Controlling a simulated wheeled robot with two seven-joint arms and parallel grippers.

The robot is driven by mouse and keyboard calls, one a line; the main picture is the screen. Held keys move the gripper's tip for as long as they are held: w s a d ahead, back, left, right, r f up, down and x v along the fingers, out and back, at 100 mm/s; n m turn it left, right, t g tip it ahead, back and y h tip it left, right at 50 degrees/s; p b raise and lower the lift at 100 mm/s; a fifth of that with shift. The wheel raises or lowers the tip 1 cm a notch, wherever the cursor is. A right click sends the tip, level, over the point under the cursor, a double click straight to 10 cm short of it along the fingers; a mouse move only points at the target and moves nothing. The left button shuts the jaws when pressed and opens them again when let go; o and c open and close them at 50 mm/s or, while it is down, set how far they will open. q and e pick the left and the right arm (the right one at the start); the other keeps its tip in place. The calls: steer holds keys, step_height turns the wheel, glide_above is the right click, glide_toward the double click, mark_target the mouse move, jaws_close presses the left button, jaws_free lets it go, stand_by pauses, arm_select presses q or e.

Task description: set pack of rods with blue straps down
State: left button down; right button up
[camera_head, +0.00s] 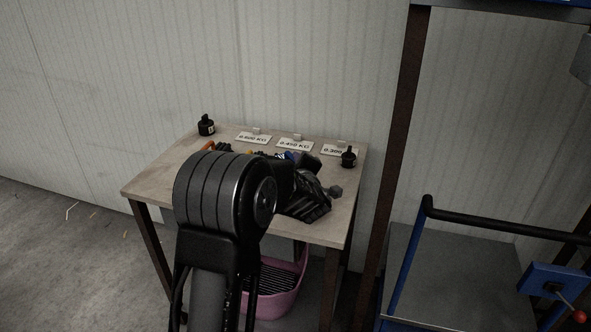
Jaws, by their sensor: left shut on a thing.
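My left arm reaches over the wooden table (157,176) from the front. My left gripper (300,170) is shut at the table's right half, on a dark pack with a bit of blue showing, the pack of rods with blue straps (296,156). My gripper and arm hide most of it, so I cannot tell whether it touches the tabletop. Parts of other dark packs show behind my arm, one with orange (209,146) and one with yellow (257,153). My right gripper is not in view.
Labels reading 0.600 KG (253,138), 0.450 KG (295,144) and one partly hidden (338,150) lie along the back edge. Small black bottles stand at the back left (206,126) and right (349,158). A pink basket (284,300) sits below; a blue-framed cart (405,270) stands right.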

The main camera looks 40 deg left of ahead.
arm_select(q)
steer(key=shift+f, duration=1.05)
steer(key=shift+f, duration=0.15)
steer(key=c, duration=1.5)
jaws_free()
steer(key=shift+o, duration=0.2)
steer(key=shift+r, duration=0.2)
steer(key=v, duration=1.2)
steer(key=shift+p, duration=0.4)
